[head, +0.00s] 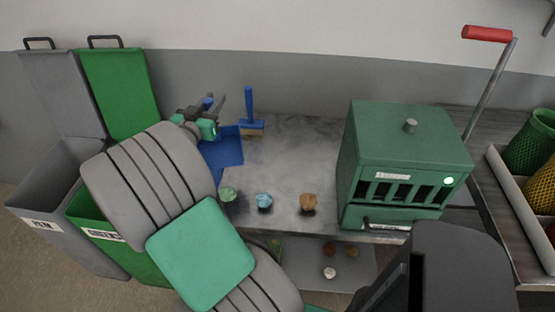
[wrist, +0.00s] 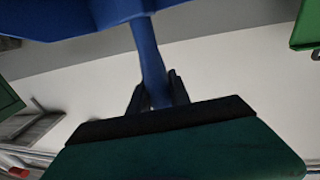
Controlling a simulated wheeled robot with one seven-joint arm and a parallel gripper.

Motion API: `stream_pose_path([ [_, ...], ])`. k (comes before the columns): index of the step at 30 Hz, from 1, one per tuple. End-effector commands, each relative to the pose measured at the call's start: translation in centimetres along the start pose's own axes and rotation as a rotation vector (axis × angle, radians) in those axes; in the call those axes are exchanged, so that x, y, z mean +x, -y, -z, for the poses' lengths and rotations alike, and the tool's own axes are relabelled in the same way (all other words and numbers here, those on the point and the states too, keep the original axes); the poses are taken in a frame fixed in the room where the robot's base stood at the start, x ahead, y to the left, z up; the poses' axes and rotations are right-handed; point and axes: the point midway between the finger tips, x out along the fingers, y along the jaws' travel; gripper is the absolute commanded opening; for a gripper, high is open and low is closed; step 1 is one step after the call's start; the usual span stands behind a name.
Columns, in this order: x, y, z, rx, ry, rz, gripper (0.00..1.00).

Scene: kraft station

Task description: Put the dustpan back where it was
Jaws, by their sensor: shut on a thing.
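The blue dustpan (head: 222,150) is at the left end of the grey worktop in the head view, partly hidden by my arm. I cannot tell whether it touches the worktop. My gripper (head: 205,108) is above and left of the pan. In the wrist view, my gripper's dark fingers (wrist: 158,95) are shut around the dustpan's blue handle (wrist: 148,55), with part of the blue pan (wrist: 50,18) across the top left. A brush with a blue upright handle (head: 249,105) stands just right of the dustpan.
Green, blue and brown lumps (head: 264,200) lie along the worktop's front. A green box (head: 405,150) with slots stands to the right. Grey (head: 60,175) and green (head: 118,90) bins with raised lids stand left. The worktop's middle is clear.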

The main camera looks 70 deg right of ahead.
Motion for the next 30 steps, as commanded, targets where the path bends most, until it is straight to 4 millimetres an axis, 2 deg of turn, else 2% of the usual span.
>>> stream_pose_path([
  [1,1.8,-2.9,-0.4,0.0,0.001,-0.076,0.0],
  [3,3.4,-6.1,-0.3,0.0,0.002,-0.158,0.0],
  [7,5.2,-10.1,-0.1,0.002,0.005,-0.257,0.0],
  [11,6.1,-11.9,-0.1,0.001,0.006,-0.293,0.0],
  [17,9.9,-14.2,-1.9,-0.002,0.009,-0.299,0.0],
  [22,13.8,-16.3,-4.0,-0.001,0.009,-0.296,0.0],
  [27,16.3,-17.4,-7.9,-0.002,0.01,-0.292,0.0],
  [30,17.1,-17.8,-9.0,-0.001,0.008,-0.291,0.0],
])
